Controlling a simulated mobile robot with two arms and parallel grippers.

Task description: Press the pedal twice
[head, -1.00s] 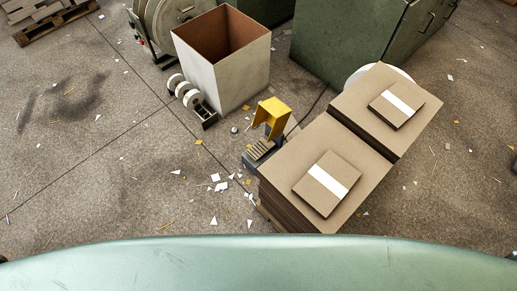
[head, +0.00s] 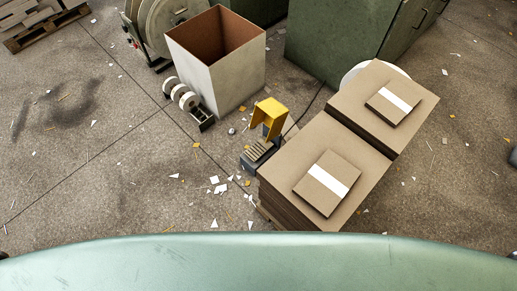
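The pedal (head: 257,151) is a small dark foot switch with a ribbed tread, on the floor near the middle of the head view. A yellow guard hood (head: 270,113) stands over its far side. The pedal sits close beside the left edge of the stacked greyboard (head: 318,137). Neither of my grippers can be made out in the head view, and nothing is seen touching the pedal.
A tall open bin (head: 220,75) stands behind the pedal, with white rolls (head: 186,98) at its left. Green cabinets (head: 335,40) stand at the back. A wooden pallet (head: 40,22) lies at far left. Paper scraps litter the floor; the left floor is mostly open.

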